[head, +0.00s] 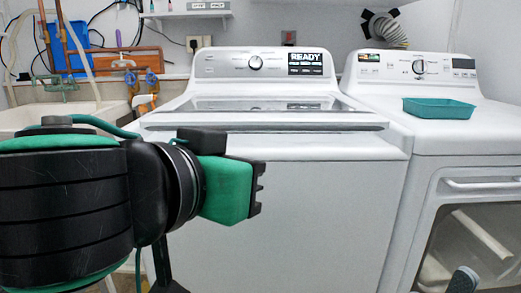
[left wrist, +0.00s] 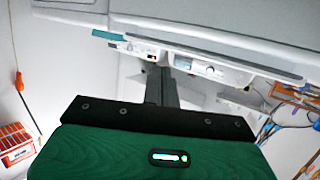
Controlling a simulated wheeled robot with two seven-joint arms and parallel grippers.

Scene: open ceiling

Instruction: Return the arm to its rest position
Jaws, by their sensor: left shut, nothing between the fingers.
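My left arm comes in from the left in the head view, large and close, in front of the white washer (head: 300,190). Its gripper (head: 256,190) shows as a green block with a black notched edge, apart from the washer's front. In the left wrist view the gripper's fingers (left wrist: 168,88) are together in the middle, shut with nothing between them. The green gripper body fills the bottom of that view. My right gripper cannot be made out; only a small dark grey part shows at the bottom right of the head view.
A white dryer (head: 420,130) with a glass door stands to the right, with a teal tray (head: 438,107) on top. A sink (head: 65,118) with pipes and a blue box (head: 68,47) is at the back left. The left wrist view shows a red crate (left wrist: 15,142).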

